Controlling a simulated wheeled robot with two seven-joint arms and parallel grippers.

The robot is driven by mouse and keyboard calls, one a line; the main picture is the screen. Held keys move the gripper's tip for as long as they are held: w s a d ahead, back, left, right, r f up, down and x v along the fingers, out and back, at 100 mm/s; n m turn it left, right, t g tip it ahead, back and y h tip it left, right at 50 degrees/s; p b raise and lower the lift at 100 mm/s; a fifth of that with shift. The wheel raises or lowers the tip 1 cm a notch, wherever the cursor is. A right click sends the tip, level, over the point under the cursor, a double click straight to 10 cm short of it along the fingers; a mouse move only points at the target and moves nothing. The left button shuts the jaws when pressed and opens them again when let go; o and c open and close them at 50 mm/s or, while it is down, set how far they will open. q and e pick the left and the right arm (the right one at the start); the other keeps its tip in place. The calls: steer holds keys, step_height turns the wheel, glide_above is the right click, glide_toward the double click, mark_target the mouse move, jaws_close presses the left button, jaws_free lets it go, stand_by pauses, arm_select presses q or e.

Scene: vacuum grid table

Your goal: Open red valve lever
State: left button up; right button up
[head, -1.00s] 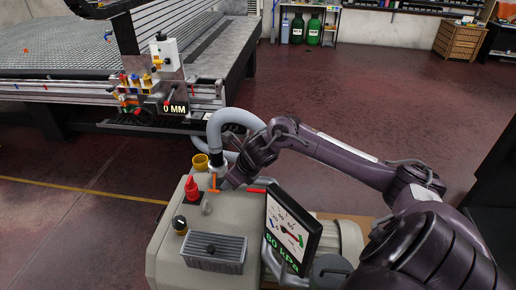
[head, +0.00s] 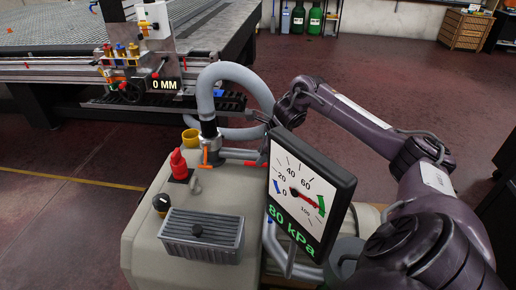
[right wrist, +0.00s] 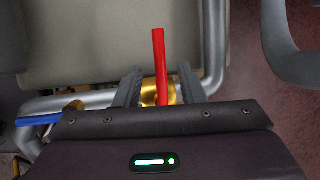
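The red valve lever (right wrist: 159,60) stands up in the middle of the right wrist view, with a brass valve body (right wrist: 150,95) at its base. In the head view only a small red piece of it (head: 251,163) shows by the left edge of the gauge. My right gripper (right wrist: 161,68) is open, with one finger on each side of the lever and gaps between. In the head view its fingers are hidden behind the gauge and pipework. My left gripper is not in view.
A pressure gauge (head: 309,193) reading 80 kPa stands on the beige pump unit (head: 145,241). A grey hose (head: 236,75) arches behind. A blue lever (right wrist: 38,120) and a metal pipe (right wrist: 214,50) lie close to my right gripper. The grid table (head: 50,32) is at the back left.

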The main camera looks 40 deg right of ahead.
steer(key=shift+x, duration=1.85)
jaws_close()
